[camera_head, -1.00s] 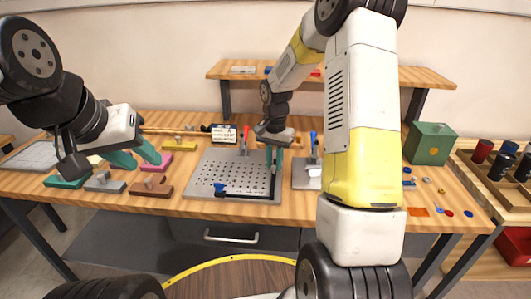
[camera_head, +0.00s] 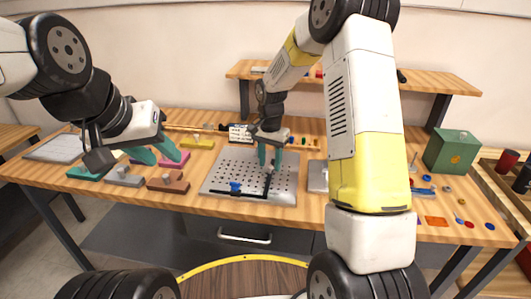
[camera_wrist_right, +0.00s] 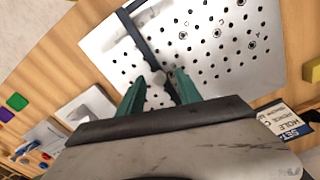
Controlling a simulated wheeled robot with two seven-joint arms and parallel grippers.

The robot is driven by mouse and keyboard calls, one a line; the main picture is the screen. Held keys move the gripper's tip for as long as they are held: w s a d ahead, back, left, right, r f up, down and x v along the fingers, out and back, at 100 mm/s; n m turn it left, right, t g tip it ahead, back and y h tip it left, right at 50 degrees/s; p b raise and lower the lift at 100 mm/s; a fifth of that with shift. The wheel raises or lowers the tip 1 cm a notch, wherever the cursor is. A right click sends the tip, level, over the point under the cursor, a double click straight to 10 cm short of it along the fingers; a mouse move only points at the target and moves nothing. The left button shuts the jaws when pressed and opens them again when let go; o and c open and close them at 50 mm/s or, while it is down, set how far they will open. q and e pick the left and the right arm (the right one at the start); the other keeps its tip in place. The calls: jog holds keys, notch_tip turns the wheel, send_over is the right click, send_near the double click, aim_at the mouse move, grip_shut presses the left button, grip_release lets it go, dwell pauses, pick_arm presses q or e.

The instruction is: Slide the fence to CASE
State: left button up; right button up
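A grey perforated plate (camera_head: 225,168) lies flat on the bench. A thin black bar (camera_head: 267,185), which looks like the fence, crosses it from front to back and meets a black rail along the front edge; a blue knob (camera_head: 235,187) sits on that rail. My right gripper (camera_head: 270,158) points down over the plate's right part. In the wrist view its green fingers (camera_wrist_right: 158,85) stand apart, with the dark bar (camera_wrist_right: 140,40) running between them; contact is unclear. My left gripper (camera_head: 160,155) is open and empty above the left of the bench. No CASE mark is legible.
A card reading SET and HOLE (camera_head: 240,133) stands behind the plate. Coloured blocks, including a brown one (camera_head: 168,183) and a yellow one (camera_head: 197,143), lie to the left. A green box (camera_head: 452,151) stands at the right. A grey block (camera_head: 317,176) is right of the plate.

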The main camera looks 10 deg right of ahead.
jog(key=shift+r, duration=0.1)
notch_tip(320, 180, up, 8)
jog(key=shift+f, duration=0.2)
dwell(0.3)
jog(key=s+d+r+n+t, duration=0.2)
jog(key=s+r, duration=0.4)
jog(key=r, duration=0.2)
jog(key=s+d+r+n+t+y, duration=0.1)
jog(key=s+r+n+t, duration=0.1)
jog(key=s, duration=0.8)
jog(key=s+d+r+n+t+y, duration=0.1)
jog(key=s+r, duration=0.4)
jog(key=s, duration=0.5)
jog(key=shift+s+n+t, duration=0.35)
jog(key=shift+n+t, duration=0.25)
jog(key=shift+n, duration=0.6)
